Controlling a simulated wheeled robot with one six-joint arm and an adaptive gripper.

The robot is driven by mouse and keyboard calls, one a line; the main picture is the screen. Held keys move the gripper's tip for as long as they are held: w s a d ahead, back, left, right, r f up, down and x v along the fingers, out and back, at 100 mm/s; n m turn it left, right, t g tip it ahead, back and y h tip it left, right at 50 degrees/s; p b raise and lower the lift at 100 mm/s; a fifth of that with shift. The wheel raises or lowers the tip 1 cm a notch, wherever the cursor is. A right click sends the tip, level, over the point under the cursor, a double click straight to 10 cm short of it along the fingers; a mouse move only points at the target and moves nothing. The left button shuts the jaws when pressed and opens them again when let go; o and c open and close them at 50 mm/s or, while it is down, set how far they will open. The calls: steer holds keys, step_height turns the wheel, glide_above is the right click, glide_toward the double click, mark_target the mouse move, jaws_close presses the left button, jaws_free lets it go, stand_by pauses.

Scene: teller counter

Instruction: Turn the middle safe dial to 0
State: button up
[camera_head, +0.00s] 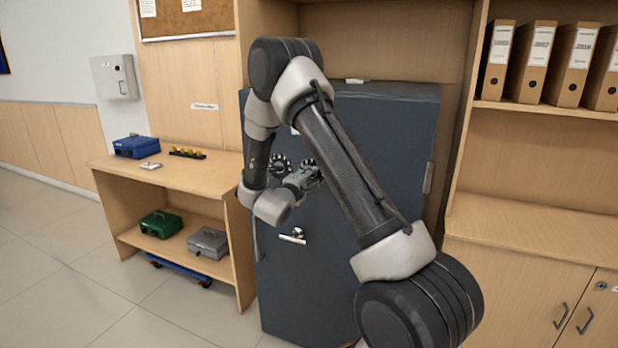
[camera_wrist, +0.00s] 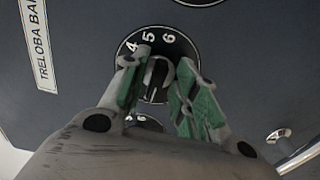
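The dark grey safe (camera_head: 395,125) stands behind my arm. In the wrist view, a round black dial (camera_wrist: 178,47) shows white numbers 4, 5 and 6 along its far rim. Its raised knob (camera_wrist: 157,80) lies between the green-padded fingertips of my gripper (camera_wrist: 160,75). The fingers are partly closed, one on each side of the knob; whether both touch it is unclear. The rest of the numbers, including 0, are hidden. In the head view, my gripper (camera_head: 303,179) is at the safe's front, near two visible dials.
Parts of other dials show above and below in the wrist view. A metal handle (camera_wrist: 298,155) sticks out at lower right, and a white nameplate (camera_wrist: 38,40) is at left. A wooden counter (camera_head: 205,177) with boxes stands left of the safe; binder shelves (camera_head: 540,112) stand right.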

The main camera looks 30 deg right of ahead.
steer(key=v, duration=1.2)
stand_by(0.4)
